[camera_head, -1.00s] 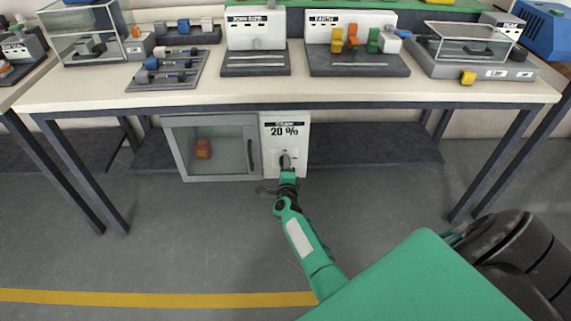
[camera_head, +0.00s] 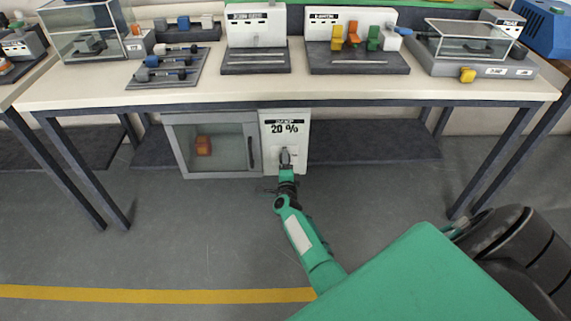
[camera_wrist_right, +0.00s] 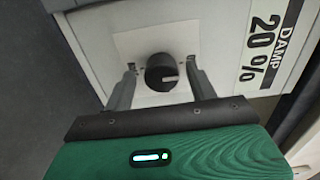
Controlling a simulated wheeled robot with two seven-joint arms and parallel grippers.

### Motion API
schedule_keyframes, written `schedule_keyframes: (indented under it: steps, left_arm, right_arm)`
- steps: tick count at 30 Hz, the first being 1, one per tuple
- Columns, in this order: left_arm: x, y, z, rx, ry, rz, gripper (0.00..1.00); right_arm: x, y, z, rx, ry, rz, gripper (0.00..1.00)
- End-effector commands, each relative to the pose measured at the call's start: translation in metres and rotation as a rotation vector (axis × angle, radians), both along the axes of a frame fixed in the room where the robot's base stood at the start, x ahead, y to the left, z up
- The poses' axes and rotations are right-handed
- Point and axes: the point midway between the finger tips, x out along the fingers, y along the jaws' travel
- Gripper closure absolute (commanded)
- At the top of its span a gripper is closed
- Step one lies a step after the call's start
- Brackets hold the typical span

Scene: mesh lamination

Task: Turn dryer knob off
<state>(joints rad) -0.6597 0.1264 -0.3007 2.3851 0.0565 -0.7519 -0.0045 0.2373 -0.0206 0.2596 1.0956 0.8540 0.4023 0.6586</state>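The dryer (camera_head: 220,147) stands under the table, with a glass door and a white control panel (camera_head: 299,147) that reads "20 %" and "DAMP". Its black round knob (camera_wrist_right: 161,71), with a light pointer mark, sits on a pale plate in the right wrist view. My right gripper (camera_wrist_right: 161,78) is open, with one finger on each side of the knob and a gap to it on both sides. In the head view the right gripper (camera_head: 286,162) is in front of the panel and covers most of the knob. My left gripper is not in view.
An orange block (camera_head: 203,146) is inside the dryer. The white tabletop (camera_head: 200,98) above carries trays, coloured blocks and clear cases. A table leg (camera_head: 495,160) stands to the right. A shelf (camera_head: 375,143) beside the dryer is bare.

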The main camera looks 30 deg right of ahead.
Motion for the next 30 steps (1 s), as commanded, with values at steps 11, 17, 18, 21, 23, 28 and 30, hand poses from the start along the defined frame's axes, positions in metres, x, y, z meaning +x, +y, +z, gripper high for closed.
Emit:
schedule_keyframes:
  steps: [11, 17, 18, 21, 23, 28, 30]
  left_arm:
    - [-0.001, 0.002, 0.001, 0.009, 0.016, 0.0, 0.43]
    - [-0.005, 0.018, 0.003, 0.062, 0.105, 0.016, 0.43]
    - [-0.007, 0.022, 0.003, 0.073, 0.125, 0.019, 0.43]
    - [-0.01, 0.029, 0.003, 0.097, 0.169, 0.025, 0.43]
    - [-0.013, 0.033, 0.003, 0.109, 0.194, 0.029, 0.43]
    - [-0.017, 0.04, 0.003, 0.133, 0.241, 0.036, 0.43]
    - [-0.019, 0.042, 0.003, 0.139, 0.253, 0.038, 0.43]
  right_arm:
    - [-0.008, 0.004, 0.002, 0.0, -0.001, -0.001, 0.43]
    - [-0.039, 0.023, 0.002, 0.001, 0.0, -0.001, 0.43]
    - [-0.046, 0.028, 0.002, 0.002, 0.0, -0.001, 0.43]
    - [-0.066, 0.039, 0.001, 0.001, 0.0, -0.001, 0.43]
    - [-0.077, 0.046, 0.002, 0.001, 0.0, -0.001, 0.43]
    - [-0.101, 0.062, 0.001, 0.001, -0.001, 0.0, 0.43]
    - [-0.108, 0.066, 0.001, 0.002, -0.001, -0.001, 0.43]
